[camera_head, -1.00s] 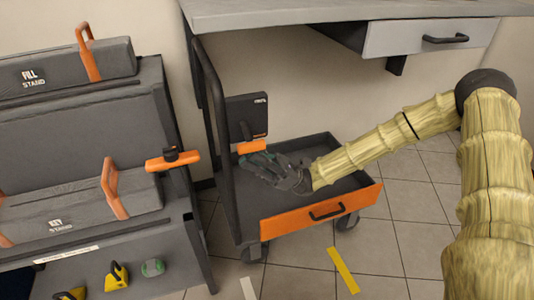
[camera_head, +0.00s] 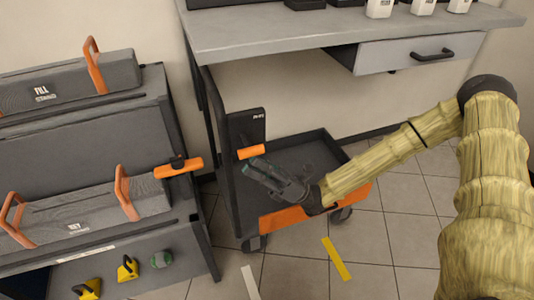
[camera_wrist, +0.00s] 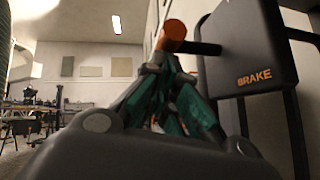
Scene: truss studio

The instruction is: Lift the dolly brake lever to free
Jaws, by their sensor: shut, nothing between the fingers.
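The brake lever has an orange handle (camera_head: 251,152) on a dark brake box (camera_head: 246,128) at the dolly's upright frame. In the wrist view the round orange handle end (camera_wrist: 173,36) sits on a short black stem from the box marked BRAKE (camera_wrist: 255,55). My gripper (camera_head: 254,165) is shut and empty, with its fingertips just below the handle. In the wrist view its dark and green fingers (camera_wrist: 168,85) point up towards the handle's underside. I cannot tell whether they touch it.
The dolly has a dark tray (camera_head: 310,150) with an orange front (camera_head: 285,219). A grey stand (camera_head: 80,150) with another orange handle (camera_head: 179,168) is close on the left. A workbench (camera_head: 350,28) overhangs behind. Yellow and white strips mark the tiled floor.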

